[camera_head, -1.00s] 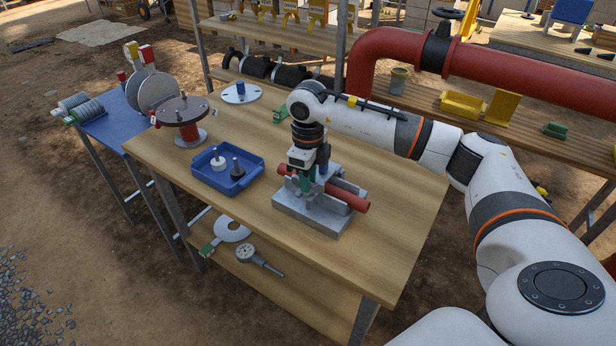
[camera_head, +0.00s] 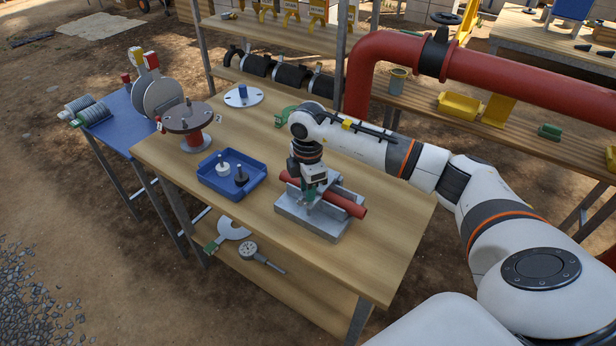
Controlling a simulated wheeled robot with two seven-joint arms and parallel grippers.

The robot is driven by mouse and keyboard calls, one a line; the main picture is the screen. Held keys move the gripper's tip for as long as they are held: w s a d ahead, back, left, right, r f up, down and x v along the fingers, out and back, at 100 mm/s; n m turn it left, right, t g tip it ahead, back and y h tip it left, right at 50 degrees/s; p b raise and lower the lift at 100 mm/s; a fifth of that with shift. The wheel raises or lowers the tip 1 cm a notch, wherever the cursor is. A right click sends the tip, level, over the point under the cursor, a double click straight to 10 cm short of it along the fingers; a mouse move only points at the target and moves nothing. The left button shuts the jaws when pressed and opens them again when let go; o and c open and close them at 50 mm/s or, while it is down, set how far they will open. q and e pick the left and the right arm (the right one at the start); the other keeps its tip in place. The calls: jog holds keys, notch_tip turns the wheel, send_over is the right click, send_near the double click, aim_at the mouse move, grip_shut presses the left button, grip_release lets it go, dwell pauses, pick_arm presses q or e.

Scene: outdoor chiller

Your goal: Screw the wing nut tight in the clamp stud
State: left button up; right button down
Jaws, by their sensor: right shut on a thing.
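A grey metal clamp block (camera_head: 322,232) sits on the wooden workbench, with a red pipe (camera_head: 348,205) lying slanted across it. My right gripper (camera_head: 309,198) points down over the clamp, at the near side of the red pipe. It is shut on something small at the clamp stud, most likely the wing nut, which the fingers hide. The stud itself is too hidden and small to make out. My left gripper is not in view.
A blue tray (camera_head: 258,180) holding a white-based and a black-based part stands left of the clamp. A round flange stand (camera_head: 188,118) and a flat grey flange (camera_head: 243,96) stand behind. The bench front (camera_head: 330,272) is clear.

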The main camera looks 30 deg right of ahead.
jog(key=m+p, duration=0.1)
jog(key=m, duration=0.1)
jog(key=m+p, duration=0.1)
jog(key=m, duration=0.2)
jog(key=shift+s+r+m+p, duration=0.15)
jog(key=shift+r+m+p, duration=0.1)
jog(key=shift+m+p, duration=0.15)
jog(key=shift+f+m, duration=0.25)
jog(key=shift+m, duration=0.55)
jog(key=shift+d+f, duration=0.1)
jog(key=shift+f, duration=0.05)
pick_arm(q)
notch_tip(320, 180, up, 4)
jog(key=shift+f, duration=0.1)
pick_arm(e)
jog(key=c, duration=1.1)
grip_release()
jog(key=shift+o, duration=0.4)
